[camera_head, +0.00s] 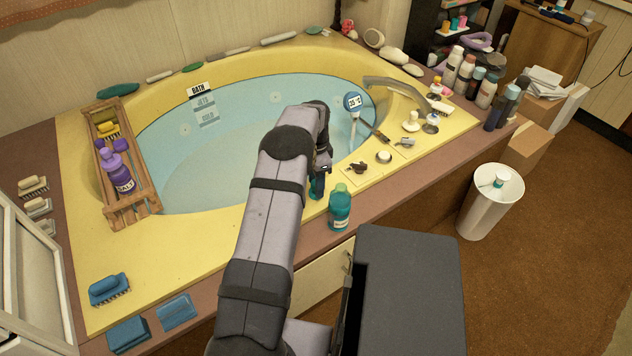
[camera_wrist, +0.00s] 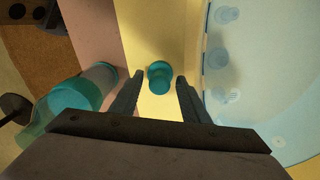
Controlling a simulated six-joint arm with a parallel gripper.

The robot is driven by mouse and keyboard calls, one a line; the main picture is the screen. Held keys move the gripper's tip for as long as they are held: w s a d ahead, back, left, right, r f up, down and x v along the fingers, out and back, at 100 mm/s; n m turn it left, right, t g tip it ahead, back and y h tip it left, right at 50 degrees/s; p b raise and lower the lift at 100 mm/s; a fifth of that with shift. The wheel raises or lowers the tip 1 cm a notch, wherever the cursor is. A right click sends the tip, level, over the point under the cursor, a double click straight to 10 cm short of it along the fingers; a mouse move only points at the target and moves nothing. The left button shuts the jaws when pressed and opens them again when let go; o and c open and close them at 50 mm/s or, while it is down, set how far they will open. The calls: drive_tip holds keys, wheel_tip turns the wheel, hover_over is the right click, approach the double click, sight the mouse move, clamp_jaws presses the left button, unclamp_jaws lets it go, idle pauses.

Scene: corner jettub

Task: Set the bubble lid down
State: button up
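The teal bubble lid (camera_wrist: 160,77) shows between my fingertips in the wrist view, over the yellow tub rim (camera_wrist: 150,30). My gripper (camera_wrist: 160,80) is open around it, with a narrow gap visible on each side. The lid looks upright and seems to rest on the rim; its exact contact is hard to tell. In the head view, a teal piece (camera_head: 316,186) shows just below my gripper (camera_head: 320,172), partly hidden by my arm. The teal bubble bottle (camera_head: 340,210) stands close by on the brown ledge; it also shows at lower left in the wrist view (camera_wrist: 65,105).
The water-filled tub (camera_head: 240,150) lies left of my gripper. Knobs and a soap dish area (camera_head: 384,157) sit on the rim to the right, near the faucet (camera_head: 395,87). A wooden caddy (camera_head: 135,208) with a purple bottle spans the tub's left side.

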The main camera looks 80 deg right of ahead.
wheel_tip(320, 180, up, 12)
drive_tip(key=p, duration=0.1)
drive_tip(key=shift+r, duration=0.15)
idle(0.6)
